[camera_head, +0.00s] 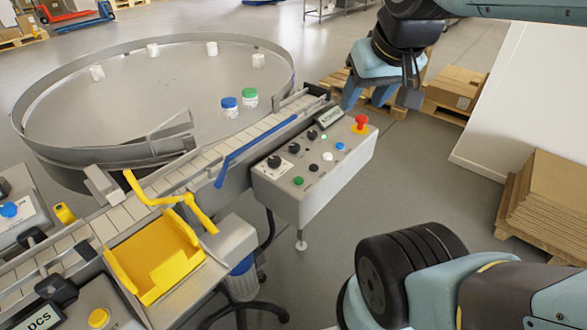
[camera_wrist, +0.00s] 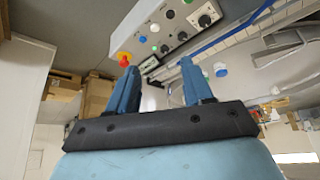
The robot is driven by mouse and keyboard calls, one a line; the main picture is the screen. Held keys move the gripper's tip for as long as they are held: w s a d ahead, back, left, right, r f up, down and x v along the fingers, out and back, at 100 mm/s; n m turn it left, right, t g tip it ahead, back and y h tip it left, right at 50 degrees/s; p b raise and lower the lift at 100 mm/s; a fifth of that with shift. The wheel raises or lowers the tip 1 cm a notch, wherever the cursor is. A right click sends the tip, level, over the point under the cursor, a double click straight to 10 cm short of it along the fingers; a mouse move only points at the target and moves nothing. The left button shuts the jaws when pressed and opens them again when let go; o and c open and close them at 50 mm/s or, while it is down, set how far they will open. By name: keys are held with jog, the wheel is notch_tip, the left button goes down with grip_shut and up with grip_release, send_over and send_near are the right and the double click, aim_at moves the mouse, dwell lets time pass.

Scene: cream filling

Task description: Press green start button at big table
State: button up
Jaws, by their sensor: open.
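The big round table (camera_head: 150,95) is at the upper left, with a grey metal rim. A grey control box (camera_head: 310,190) stands beside its conveyor. A green button (camera_head: 298,181) is on the box's near left corner. A smaller green button or lamp (camera_head: 323,136) is near its far edge; I cannot tell which. My gripper (camera_head: 382,97) is open and empty, beyond the box's right end and apart from the panel. In the wrist view, my gripper (camera_wrist: 158,66) points toward the box, which appears upside down with the smaller green spot (camera_wrist: 155,48) near the fingertips.
A red emergency knob (camera_head: 361,124), a blue button (camera_head: 340,146), a white button (camera_head: 327,156) and black knobs (camera_head: 274,161) share the panel. Blue-capped (camera_head: 229,107) and green-capped (camera_head: 250,99) jars stand on the round table. Pallets with cartons (camera_head: 455,88) are behind.

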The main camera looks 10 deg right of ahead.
grip_shut()
dwell(1.4)
